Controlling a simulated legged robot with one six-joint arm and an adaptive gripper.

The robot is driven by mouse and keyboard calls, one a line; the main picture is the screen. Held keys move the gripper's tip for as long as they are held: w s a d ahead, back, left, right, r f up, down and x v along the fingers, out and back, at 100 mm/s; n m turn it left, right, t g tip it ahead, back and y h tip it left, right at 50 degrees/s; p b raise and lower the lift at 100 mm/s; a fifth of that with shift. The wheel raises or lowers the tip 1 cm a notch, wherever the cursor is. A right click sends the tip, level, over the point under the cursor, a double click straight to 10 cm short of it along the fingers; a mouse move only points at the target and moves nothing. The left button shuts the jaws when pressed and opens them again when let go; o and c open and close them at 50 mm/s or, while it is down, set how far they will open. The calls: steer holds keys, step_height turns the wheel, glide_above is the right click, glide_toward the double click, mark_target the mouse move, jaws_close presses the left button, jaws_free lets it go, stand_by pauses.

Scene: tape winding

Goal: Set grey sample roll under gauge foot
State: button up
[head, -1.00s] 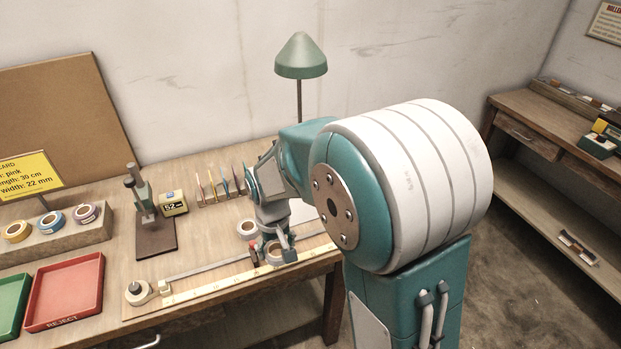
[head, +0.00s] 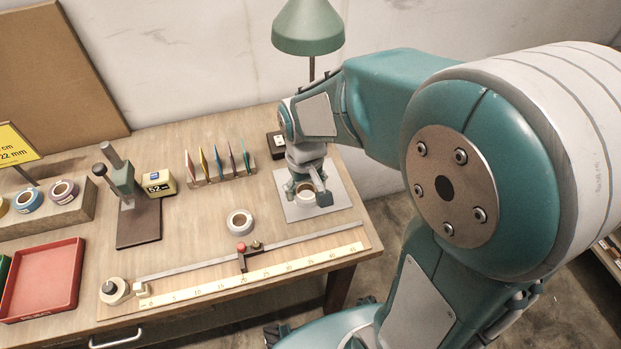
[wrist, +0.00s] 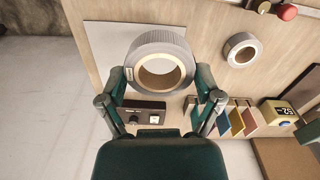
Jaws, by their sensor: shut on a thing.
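My gripper (head: 308,190) is shut on a grey roll (head: 305,199) with a tan core, over the pale grey plate (head: 338,190) at the table's right end. In the wrist view, my gripper (wrist: 160,82) has one finger on each side of the roll (wrist: 158,39). I cannot tell whether the roll touches the plate. A second grey roll (head: 240,222) lies flat on the bare table, left of my gripper, and also shows in the wrist view (wrist: 240,49). The gauge (head: 124,185) stands farther left on a dark base (head: 139,233). Its foot is not clearly visible.
A yellow display (head: 158,184) reading 52 and a rack of coloured cards (head: 220,168) stand between gauge and gripper. A ruler (head: 250,281) with a red-knobbed slider (head: 242,252) runs along the front. A small dark device (head: 276,145) and a lamp (head: 307,28) are behind. A red tray (head: 43,281) is left.

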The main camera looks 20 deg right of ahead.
steer(key=w+d+f, duration=0.1)
steer(key=w+f, duration=0.1)
steer(key=w, duration=0.1)
steer(key=w+d+f, duration=0.1)
steer(key=w+f, duration=0.1)
steer(key=w, duration=0.1)
steer(key=w+d+f, duration=0.2)
steer(key=w+f, duration=0.1)
steer(key=shift+w+a+f, duration=0.15)
steer(key=shift+w+f, duration=0.35)
steer(key=shift+f, duration=0.25)
steer(key=shift+d+f, duration=0.15)
steer(key=shift+f, duration=0.6)
steer(key=shift+d+f, duration=0.1)
steer(key=shift+f, duration=0.6)
steer(key=shift+f, duration=0.1)
steer(key=o, duration=0.6)
steer(key=shift+o, duration=0.2)
steer(key=shift+a, duration=0.15)
